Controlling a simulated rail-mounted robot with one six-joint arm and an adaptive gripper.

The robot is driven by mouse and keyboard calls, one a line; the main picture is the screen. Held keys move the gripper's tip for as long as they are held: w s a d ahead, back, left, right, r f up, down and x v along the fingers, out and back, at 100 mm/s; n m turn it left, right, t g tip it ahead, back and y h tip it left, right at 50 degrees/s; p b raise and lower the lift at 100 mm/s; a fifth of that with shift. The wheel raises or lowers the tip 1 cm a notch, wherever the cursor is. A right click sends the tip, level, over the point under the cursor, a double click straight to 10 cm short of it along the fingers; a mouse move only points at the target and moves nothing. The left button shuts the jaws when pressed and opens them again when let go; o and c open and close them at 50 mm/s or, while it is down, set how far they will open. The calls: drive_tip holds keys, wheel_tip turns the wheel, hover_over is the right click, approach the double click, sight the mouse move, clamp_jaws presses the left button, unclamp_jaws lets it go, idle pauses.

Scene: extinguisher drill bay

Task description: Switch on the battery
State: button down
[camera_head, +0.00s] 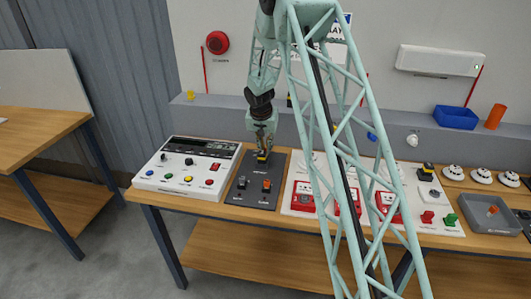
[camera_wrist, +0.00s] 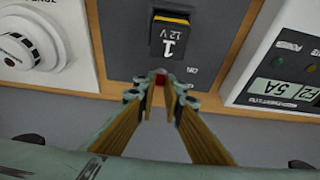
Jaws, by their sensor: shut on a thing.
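The battery (camera_wrist: 170,35), a black block with a yellow edge and 12 V lettering, sits on the dark grey panel (camera_wrist: 125,45). It shows just below my gripper in the head view (camera_head: 262,157). Beside it in the wrist view is a small red switch part (camera_wrist: 160,80), with ON lettering to its right. My gripper (camera_wrist: 161,88) points down at the panel's far edge, its fingertips closed together around this red part, which they mostly hide. In the head view my gripper (camera_head: 263,146) stands over the back of the panel (camera_head: 250,200). The switch's position is unclear.
A white console (camera_head: 165,185) with coloured buttons stands close on the left. A white board with red call boxes (camera_head: 391,205) lies to the right, partly behind my arm. The panel's front carries a black knob (camera_head: 241,182) and an orange-red switch (camera_head: 266,185).

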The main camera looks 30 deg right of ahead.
drive_tip(key=shift+s+a+f+t+h+b, duration=0.2)
drive_tip(key=shift+t+h+b, duration=0.3)
drive_tip(key=shift+b, duration=3.95)
drive_tip(key=shift+s+a+r+t+h+b, duration=0.15)
drive_tip(key=shift+t+h+b, duration=0.35)
drive_tip(key=shift+b, duration=2.5)
drive_tip(key=c, duration=2.7)
unclamp_jaws()
drive_tip(key=shift+s, duration=0.1)
drive_tip(key=shift+v, duration=5.25)
drive_tip(key=shift+s+a+r, duration=0.15)
drive_tip(key=shift+s+r, duration=0.25)
drive_tip(key=shift+r, duration=0.15)
